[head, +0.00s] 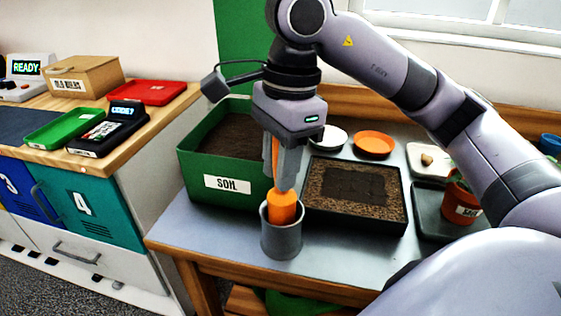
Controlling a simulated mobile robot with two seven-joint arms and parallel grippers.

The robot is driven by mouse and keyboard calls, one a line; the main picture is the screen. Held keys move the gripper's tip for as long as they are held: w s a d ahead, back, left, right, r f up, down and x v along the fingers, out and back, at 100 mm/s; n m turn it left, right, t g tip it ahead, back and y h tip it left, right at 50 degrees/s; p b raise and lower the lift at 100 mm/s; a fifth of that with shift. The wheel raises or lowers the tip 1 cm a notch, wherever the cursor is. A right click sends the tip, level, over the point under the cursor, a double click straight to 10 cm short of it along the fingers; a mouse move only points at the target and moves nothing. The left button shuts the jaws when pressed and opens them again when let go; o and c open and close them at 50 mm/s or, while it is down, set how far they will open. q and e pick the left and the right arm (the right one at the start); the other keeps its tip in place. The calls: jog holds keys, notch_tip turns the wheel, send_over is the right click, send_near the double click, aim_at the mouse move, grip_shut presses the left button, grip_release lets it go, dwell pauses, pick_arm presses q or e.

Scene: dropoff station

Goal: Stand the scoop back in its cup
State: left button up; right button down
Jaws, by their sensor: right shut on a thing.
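The scoop (282,207) shows as an orange piece between the fingertips of my right gripper (284,188). My right gripper is shut on it, pointing down from above. The lower part of the scoop is inside the grey cup (281,240), hidden by the cup's wall. The cup stands upright near the front edge of the grey table. I cannot tell whether the scoop touches the cup's bottom. My left gripper is not in view.
A green soil bin (195,165) stands left behind the cup. A black tray of soil (352,222) lies close to its right. A potted plant (461,205) stands at right. White and orange saucers (374,144) lie behind. Table left of the cup is clear.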

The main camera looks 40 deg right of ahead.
jog(key=shift+f, duration=0.35)
dwell(0.3)
jog(key=shift+f+b, duration=0.5)
jog(key=shift+b, duration=0.2)
jog(key=shift+f, duration=0.2)
jog(key=shift+f+b, duration=0.25)
jog(key=shift+b, duration=0.25)
jog(key=c, duration=0.8)
grip_release()
jog(key=shift+c, duration=0.2)
